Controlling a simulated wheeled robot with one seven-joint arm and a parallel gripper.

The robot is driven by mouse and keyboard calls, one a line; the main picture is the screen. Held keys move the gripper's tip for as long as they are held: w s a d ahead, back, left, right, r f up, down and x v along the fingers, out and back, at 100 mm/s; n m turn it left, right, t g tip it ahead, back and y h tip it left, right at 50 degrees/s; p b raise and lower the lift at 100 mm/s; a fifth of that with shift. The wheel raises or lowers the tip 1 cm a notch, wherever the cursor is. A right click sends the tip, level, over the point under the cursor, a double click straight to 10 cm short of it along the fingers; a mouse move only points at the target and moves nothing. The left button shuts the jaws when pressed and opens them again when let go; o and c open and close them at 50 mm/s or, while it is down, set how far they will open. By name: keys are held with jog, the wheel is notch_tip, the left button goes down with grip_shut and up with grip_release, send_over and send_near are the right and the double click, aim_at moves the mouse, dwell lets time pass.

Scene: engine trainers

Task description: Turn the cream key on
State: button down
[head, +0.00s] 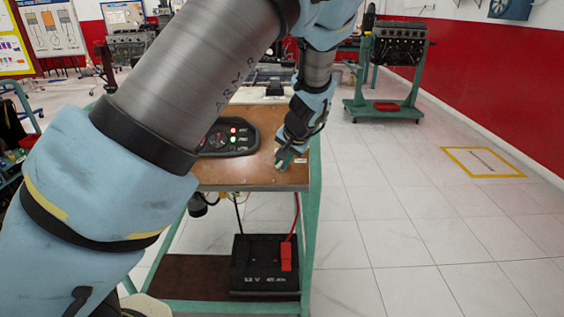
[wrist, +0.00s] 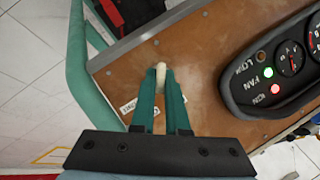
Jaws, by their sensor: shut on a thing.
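The cream key (wrist: 161,72) stands out of the brown panel (wrist: 195,52) near its edge, between the tips of my gripper's green fingers. My gripper (wrist: 159,82) is shut on the key in the wrist view. In the head view my gripper (head: 285,163) is at the right part of the panel, and the key is hidden there. A white label (wrist: 128,108) with dark letters lies beside the left finger, partly covered.
A black gauge cluster (wrist: 275,70) with lit red and green lamps sits on the panel to the right in the wrist view. A black battery (head: 262,262) stands on the lower shelf of the green frame (head: 314,200). The floor to the right is open.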

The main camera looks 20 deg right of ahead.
jog(key=shift+m, duration=0.3)
dwell(0.4)
jog(key=c, duration=0.9)
grip_release()
jog(key=b+v, duration=0.2)
jog(key=v, duration=0.8)
jog(key=shift+s+d+r, duration=0.1)
jog(key=shift+s+r, duration=0.15)
jog(key=shift+s, duration=0.15)
